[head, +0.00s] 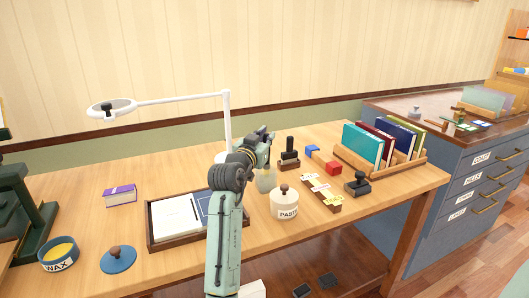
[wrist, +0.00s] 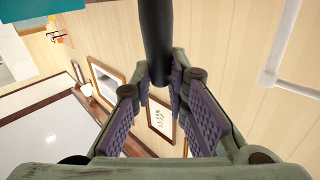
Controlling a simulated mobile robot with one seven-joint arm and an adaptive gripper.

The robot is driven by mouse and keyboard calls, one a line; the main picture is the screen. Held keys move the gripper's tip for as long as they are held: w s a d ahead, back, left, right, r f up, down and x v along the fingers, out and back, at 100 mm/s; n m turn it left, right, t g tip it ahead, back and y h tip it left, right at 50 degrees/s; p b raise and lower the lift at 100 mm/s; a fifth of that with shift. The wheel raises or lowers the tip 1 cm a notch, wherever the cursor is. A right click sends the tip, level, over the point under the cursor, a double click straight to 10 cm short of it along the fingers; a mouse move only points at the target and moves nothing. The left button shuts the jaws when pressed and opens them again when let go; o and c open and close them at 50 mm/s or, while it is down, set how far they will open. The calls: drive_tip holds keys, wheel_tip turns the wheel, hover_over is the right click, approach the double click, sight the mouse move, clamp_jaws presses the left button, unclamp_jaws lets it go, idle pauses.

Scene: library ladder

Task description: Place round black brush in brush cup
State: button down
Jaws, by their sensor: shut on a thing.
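My gripper (head: 268,138) is above the right-middle of the wooden desk. In the wrist view my gripper (wrist: 160,82) has its two purple-padded fingers on either side of a black round shaft, the round black brush (wrist: 157,40). The shaft runs up out of the top of that view, so its far end is not seen. In the head view I cannot make out the brush clearly against the gripper. A small pale, see-through jar (head: 267,181) stands on the desk just below my gripper, partly hidden; it may be the brush cup, but I cannot tell.
A paste jar (head: 285,204), a label holder (head: 320,193) and stamps (head: 289,157) stand close right. A book rack (head: 380,165) is farther right. A white lamp (head: 228,115) rises behind; a paper tray (head: 160,236), purple book (head: 120,195) and wax bowl (head: 58,256) are left.

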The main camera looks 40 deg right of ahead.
drive_tip(key=shift+f+p, duration=0.35)
drive_tip(key=shift+f, duration=1.85)
drive_tip(key=c, duration=1.6)
unclamp_jaws()
drive_tip(key=shift+o, duration=0.2)
